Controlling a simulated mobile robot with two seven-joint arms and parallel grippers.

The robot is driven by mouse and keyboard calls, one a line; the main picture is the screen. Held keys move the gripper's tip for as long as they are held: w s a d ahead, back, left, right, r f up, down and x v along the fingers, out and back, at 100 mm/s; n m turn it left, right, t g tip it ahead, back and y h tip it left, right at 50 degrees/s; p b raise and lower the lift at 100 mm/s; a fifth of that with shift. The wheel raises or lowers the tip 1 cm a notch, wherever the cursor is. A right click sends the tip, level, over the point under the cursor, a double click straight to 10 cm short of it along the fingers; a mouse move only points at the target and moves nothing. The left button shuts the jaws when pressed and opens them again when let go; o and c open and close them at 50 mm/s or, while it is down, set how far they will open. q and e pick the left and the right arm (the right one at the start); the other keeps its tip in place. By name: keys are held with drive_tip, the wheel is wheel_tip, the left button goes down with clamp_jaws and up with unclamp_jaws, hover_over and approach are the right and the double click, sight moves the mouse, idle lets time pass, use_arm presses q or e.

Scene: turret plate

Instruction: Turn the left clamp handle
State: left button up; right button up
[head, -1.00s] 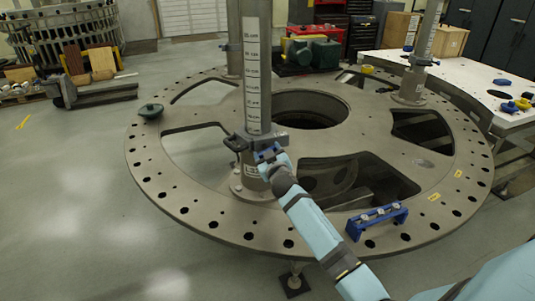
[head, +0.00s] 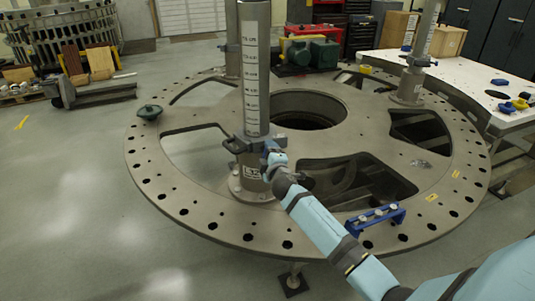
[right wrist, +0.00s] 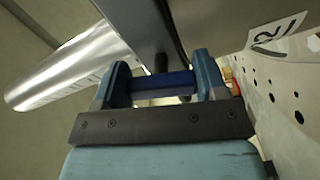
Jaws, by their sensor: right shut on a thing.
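A grey clamp (head: 246,143) sits around the front post (head: 256,75), with a dark arm sticking out to its left. My right gripper (head: 272,156) comes from the lower right and is at the right side of this clamp. In the right wrist view, the right gripper (right wrist: 162,84) has its two fingers shut on a dark blue bar, the clamp handle (right wrist: 160,82). In the head view the fingers mostly hide the handle. My left gripper is not in view.
The post stands on a large round turret plate (head: 205,220) with wide openings and rim holes. A blue fixture (head: 375,217) lies on the plate near my right arm. Another clamped post (head: 415,65) stands at the back right. A white table (head: 475,80) is beyond it.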

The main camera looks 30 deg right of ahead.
drive_tip(key=shift+n+p, duration=0.3)
drive_tip(key=shift+n, duration=1.2)
drive_tip(key=o, duration=0.9)
drive_tip(key=shift+o, duration=0.2)
drive_tip(key=b+v, duration=0.2)
drive_tip(key=v, duration=1.2)
drive_tip(key=shift+w, duration=0.1)
